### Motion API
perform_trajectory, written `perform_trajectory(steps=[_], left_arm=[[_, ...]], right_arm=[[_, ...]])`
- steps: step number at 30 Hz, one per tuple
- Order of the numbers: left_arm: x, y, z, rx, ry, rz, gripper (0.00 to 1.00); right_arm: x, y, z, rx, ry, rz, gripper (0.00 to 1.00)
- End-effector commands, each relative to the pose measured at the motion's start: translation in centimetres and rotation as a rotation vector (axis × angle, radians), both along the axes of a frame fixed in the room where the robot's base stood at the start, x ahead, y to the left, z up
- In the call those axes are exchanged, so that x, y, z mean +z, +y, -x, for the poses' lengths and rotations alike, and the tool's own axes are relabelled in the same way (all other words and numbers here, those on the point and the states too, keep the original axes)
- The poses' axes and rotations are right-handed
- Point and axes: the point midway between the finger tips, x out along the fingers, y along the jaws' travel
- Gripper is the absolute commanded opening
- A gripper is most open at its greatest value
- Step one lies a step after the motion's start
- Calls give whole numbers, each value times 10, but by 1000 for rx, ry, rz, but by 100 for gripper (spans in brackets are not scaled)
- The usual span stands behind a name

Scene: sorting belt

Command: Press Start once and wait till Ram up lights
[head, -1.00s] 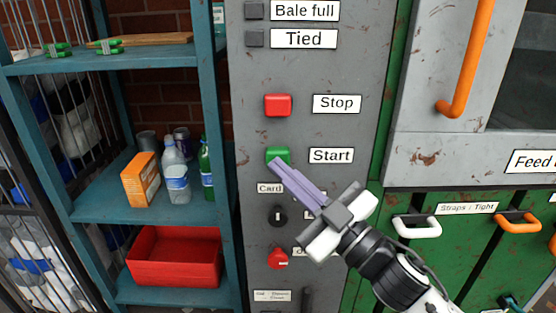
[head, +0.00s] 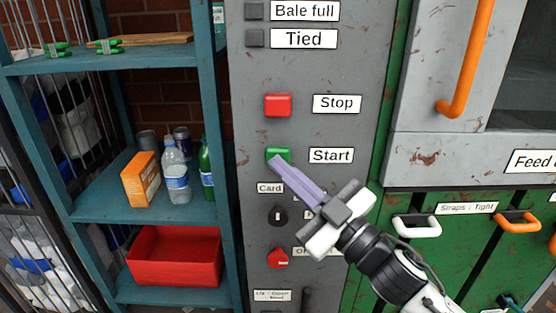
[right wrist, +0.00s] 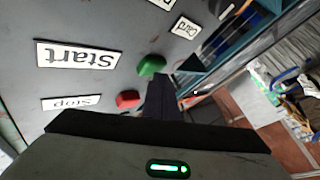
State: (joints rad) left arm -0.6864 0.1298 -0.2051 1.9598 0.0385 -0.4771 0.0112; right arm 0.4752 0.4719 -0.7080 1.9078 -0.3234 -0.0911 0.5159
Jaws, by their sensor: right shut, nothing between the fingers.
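The green Start button (head: 280,153) is on the grey control panel (head: 330,75), left of its Start label. It also shows in the right wrist view (right wrist: 152,65). My right gripper (head: 274,160) is shut and empty, its fingertips at the button's lower left edge in the head view. In the wrist view the fingertips (right wrist: 161,82) are close beside the button; I cannot tell whether they touch it. The Bale full lamp (head: 254,11) and Tied lamp (head: 254,38) are dark. No Ram up lamp is in view. My left gripper is not in view.
The red Stop button (head: 278,105) is above Start. A black knob (head: 278,216) and a red switch (head: 278,258) are below, near my right gripper. A blue shelf (head: 95,205) stands left; an orange door handle (head: 467,60) is at right.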

Motion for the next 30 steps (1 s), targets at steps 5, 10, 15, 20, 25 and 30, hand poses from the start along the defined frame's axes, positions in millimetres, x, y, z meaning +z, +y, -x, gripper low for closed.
perform_trajectory(steps=[5,10,15,20,25,30], left_arm=[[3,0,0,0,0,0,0],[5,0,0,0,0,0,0],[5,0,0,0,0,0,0],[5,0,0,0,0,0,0],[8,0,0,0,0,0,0],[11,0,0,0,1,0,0]], right_arm=[[0,-1,7,-2,3,0,0],[0,-1,17,-2,1,1,0],[0,-1,20,-1,1,0,0],[0,0,20,-2,0,1,0],[0,0,28,1,2,0,0],[0,0,45,0,3,0,0]])
